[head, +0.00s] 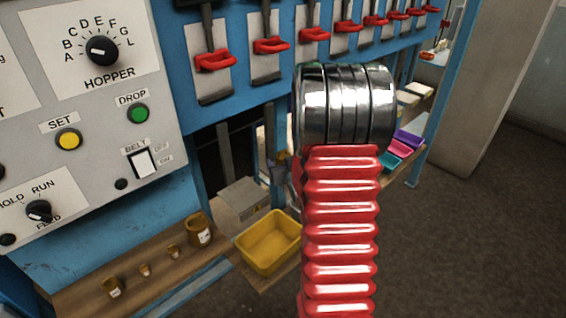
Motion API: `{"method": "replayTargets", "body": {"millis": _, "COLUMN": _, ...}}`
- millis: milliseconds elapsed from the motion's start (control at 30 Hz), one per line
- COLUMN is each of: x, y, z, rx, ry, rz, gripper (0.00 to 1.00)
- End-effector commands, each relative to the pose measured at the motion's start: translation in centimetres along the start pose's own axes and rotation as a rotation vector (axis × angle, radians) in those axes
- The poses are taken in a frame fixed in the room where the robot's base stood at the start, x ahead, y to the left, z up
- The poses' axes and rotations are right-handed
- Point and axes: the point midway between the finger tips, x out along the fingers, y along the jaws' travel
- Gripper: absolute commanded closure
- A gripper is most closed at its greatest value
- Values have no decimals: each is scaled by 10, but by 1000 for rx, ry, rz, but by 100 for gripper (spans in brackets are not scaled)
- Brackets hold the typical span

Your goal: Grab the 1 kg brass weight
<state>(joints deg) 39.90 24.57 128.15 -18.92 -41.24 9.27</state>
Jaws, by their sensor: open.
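Several brass weights stand in a row on a wooden shelf at the lower left of the head view. The largest brass weight (199,231) stands at the right end of the row, upright, with a pale label too small to read. A smaller labelled brass weight (113,288) stands at the left end. Two little brass weights, one (145,270) left of the other (173,252), stand between them. I cannot read which is marked 1 kg. My red ribbed arm with its chrome joint rises right of the shelf. My gripper does not show clearly in this view.
A yellow tray (266,243) sits right of the weights, partly behind my arm. A control panel (85,100) overhangs the shelf at left. Red-handled levers (271,46) line the blue frame above. Coloured trays (397,150) lie farther back. Bare floor (465,240) is at right.

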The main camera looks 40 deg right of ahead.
Motion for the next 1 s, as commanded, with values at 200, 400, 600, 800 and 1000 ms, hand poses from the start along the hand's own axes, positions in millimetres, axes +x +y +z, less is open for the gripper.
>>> {"method": "replayTargets", "body": {"millis": 200, "x": 0, "y": 0, "z": 0, "rx": 0, "ry": 0, "rz": -1, "gripper": 39}}
{"method": "replayTargets", "body": {"millis": 400, "x": 0, "y": 0, "z": 0, "rx": 0, "ry": 0, "rz": -1, "gripper": 46}}
{"method": "replayTargets", "body": {"millis": 600, "x": 0, "y": 0, "z": 0, "rx": 0, "ry": 0, "rz": -1, "gripper": 60}}
{"method": "replayTargets", "body": {"millis": 800, "x": 0, "y": -1, "z": 0, "rx": -1, "ry": 0, "rz": -1, "gripper": 74}}
{"method": "replayTargets", "body": {"millis": 1000, "x": 0, "y": -1, "z": 0, "rx": -1, "ry": 0, "rz": -1, "gripper": 88}}
